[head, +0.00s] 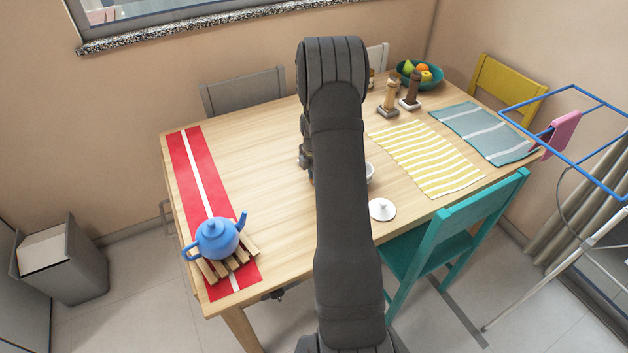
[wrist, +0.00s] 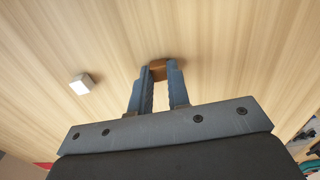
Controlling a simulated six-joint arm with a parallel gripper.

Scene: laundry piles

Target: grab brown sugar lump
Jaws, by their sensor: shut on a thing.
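The brown sugar lump (wrist: 158,66) is between the tips of my gripper (wrist: 159,73) in the wrist view. The two blue-grey fingers are shut on it, one on each side. Wood tabletop shows around the lump; I cannot tell whether it touches the table or is just above it. A white sugar lump (wrist: 82,84) lies on the table to the left, apart from the fingers. In the head view my arm covers the middle of the table and hides the brown lump and the fingertips.
On the wooden table (head: 265,135), a white bowl (head: 370,173) is partly hidden behind my arm, with a white lid (head: 382,209) nearby. A blue teapot (head: 217,238) stands on a slatted trivet at the left. Shakers (head: 389,98) and a fruit bowl (head: 436,80) stand at the back right.

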